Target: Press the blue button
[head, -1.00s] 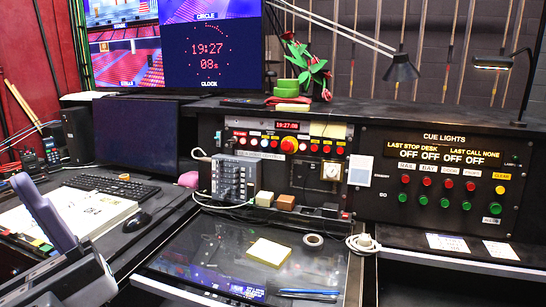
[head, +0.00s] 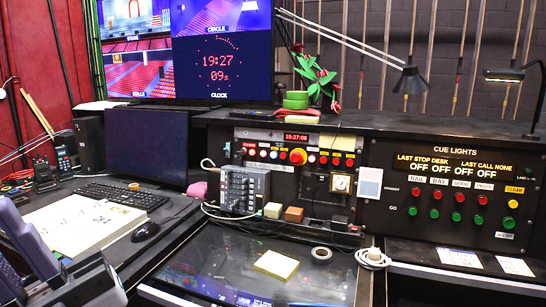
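The desk's control panel (head: 262,143) holds a row of small coloured buttons, mostly red and white. A small bluish button (head: 274,154) seems to sit in this row, left of a large orange-red knob (head: 298,156), but it is too small to be sure. My gripper (head: 12,238) is at the lower left edge, partly cut off. Its purple-grey fingers look apart, with nothing seen between them. It is well to the left of the panel and nearer the camera, touching no button.
The cue lights panel (head: 447,150) at right has red, green and yellow buttons. A grey switch box (head: 243,190) stands before the button panel. A glass desktop (head: 215,262) carries a yellow notepad (head: 276,265) and tape roll (head: 321,254). Monitor, keyboard (head: 124,194) and papers (head: 82,226) fill the left.

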